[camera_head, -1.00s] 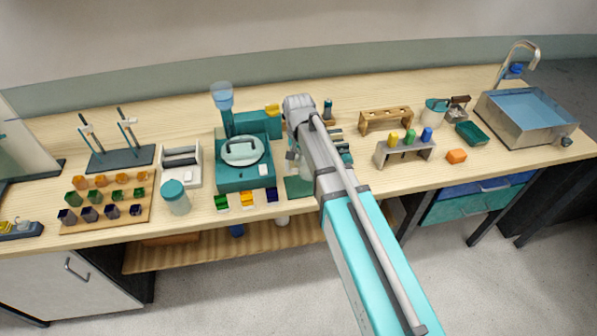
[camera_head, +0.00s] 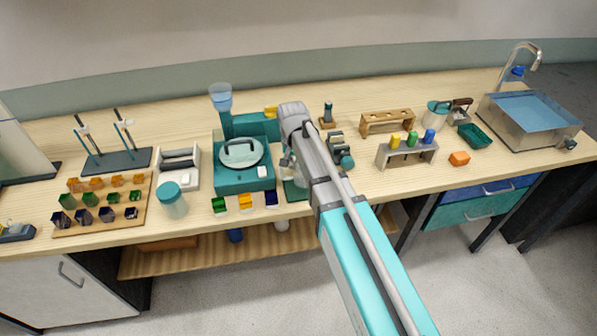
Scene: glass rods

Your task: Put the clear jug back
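No thing stands out surely as the clear jug. A pale, see-through-looking vessel with a teal top (camera_head: 437,112) stands at the back right, left of the sink; it may be the jug. My gripper (camera_head: 288,162) is in the middle of the bench, just right of the teal machine, pointing down above a dark green pad (camera_head: 296,190). My own arm hides much of it. The fingers are too small to tell whether they are open or shut, or whether they hold anything clear.
The teal machine (camera_head: 244,180) stands close left of my gripper. A teal-lidded jar (camera_head: 172,202) is farther left. A grey rack (camera_head: 407,156) with coloured pieces and a wooden rack (camera_head: 387,120) stand right. The sink (camera_head: 520,132) is far right. Bench between jar and machine is free.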

